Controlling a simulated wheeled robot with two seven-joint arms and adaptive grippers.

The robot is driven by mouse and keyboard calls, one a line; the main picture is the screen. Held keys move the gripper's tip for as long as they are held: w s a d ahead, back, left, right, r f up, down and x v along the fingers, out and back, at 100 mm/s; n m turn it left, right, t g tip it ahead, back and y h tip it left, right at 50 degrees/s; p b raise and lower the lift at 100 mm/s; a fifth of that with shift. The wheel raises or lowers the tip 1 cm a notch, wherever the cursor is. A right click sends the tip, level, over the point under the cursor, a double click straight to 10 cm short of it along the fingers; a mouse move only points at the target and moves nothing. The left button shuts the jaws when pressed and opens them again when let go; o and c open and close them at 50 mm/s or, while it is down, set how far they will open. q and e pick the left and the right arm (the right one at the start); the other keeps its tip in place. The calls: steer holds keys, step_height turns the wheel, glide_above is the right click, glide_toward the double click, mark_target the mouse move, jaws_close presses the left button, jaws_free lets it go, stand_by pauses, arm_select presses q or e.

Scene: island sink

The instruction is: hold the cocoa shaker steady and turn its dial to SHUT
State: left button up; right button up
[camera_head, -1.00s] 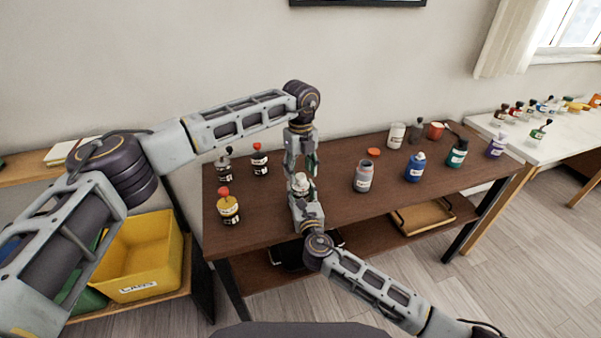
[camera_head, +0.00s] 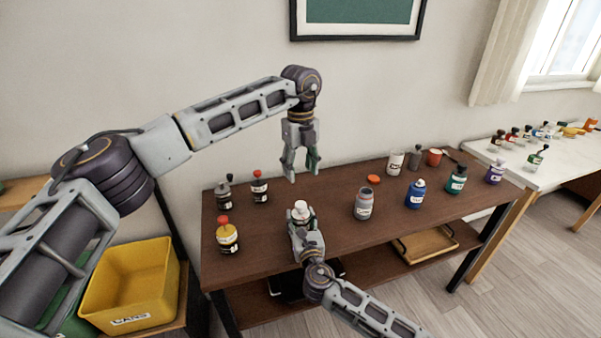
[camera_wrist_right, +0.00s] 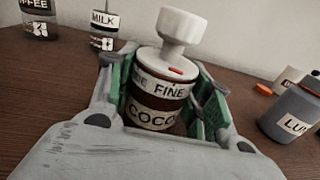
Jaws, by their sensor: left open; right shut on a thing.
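The cocoa shaker (camera_wrist_right: 155,105) stands upright in the right wrist view, brown with a white COCOA label and a white knobbed top. A dial band (camera_wrist_right: 160,86) below the top reads FINE in front, under a red mark (camera_wrist_right: 176,71); a partly hidden word sits to its left. The shaker's white top also shows in the head view (camera_head: 301,208). My right gripper (camera_wrist_right: 160,110) is shut around the shaker's body from both sides. My left gripper (camera_head: 303,174) is open and empty, pointing down above the shaker and apart from it.
COFFEE (camera_wrist_right: 36,17) and MILK (camera_wrist_right: 104,30) bottles stand behind on the brown table (camera_head: 270,257). A yellow bottle (camera_head: 228,238) is at the left. A grey bottle (camera_head: 363,204), a loose orange lid (camera_head: 374,180) and a blue bottle (camera_head: 415,193) stand at the right.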

steer(key=o, duration=1.2)
steer(key=shift+c, duration=0.2)
steer(key=shift+s, duration=0.15)
steer(key=s+d, duration=0.2)
steer(key=s, duration=0.9)
steer(key=shift+s+d, duration=0.2)
steer(key=shift+s, duration=0.05)
